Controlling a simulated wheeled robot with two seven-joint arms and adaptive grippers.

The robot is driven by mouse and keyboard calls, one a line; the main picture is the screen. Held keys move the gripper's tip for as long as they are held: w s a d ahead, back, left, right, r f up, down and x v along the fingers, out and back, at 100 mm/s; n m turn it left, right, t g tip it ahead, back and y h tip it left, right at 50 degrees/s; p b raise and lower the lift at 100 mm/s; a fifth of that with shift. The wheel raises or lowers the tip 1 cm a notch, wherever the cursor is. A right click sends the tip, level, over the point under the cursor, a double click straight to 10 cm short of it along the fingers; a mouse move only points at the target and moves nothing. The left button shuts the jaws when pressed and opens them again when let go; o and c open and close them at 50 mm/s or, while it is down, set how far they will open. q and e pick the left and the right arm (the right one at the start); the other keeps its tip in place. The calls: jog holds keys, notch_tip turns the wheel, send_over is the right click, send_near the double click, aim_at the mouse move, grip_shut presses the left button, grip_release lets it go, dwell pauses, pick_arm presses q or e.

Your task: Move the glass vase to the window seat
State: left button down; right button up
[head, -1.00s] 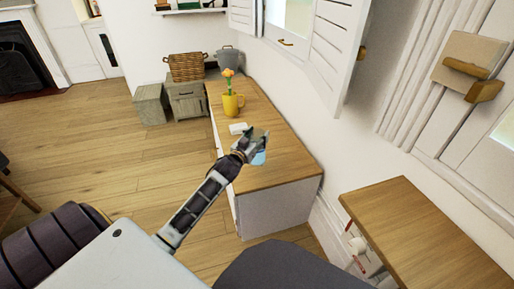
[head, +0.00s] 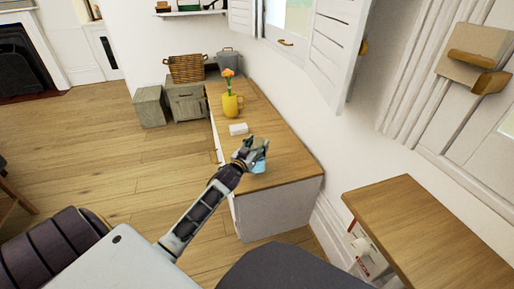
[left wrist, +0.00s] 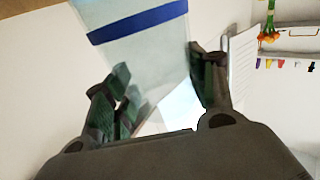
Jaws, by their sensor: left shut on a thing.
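The glass vase is pale blue and see-through. In the head view it (head: 260,163) shows beside and partly behind my left gripper (head: 250,152), over the near end of the window seat (head: 283,166). In the left wrist view the vase (left wrist: 143,52) has a dark blue band and lies between the fingers of my left gripper (left wrist: 158,78), which is shut on it. The window seat has a wooden top and a white front. I cannot tell whether the vase's base touches the top. My right gripper is not in view.
A wooden-topped table (head: 425,235) is at the right. A wicker basket (head: 186,68) stands on a grey cabinet at the back.

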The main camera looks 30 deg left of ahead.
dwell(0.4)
pick_arm(q)
jog(key=c, duration=0.5)
grip_release()
jog(key=shift+f, duration=0.1)
jog(key=shift+s, duration=0.15)
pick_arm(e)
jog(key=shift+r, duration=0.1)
pick_arm(q)
jog(key=shift+s+d+p, duration=0.15)
jog(key=shift+s+p, duration=0.65)
jog(key=shift+s, duration=0.95)
jog(key=p, duration=0.3)
send_near(254, 149)
jog(key=shift+w, duration=0.55)
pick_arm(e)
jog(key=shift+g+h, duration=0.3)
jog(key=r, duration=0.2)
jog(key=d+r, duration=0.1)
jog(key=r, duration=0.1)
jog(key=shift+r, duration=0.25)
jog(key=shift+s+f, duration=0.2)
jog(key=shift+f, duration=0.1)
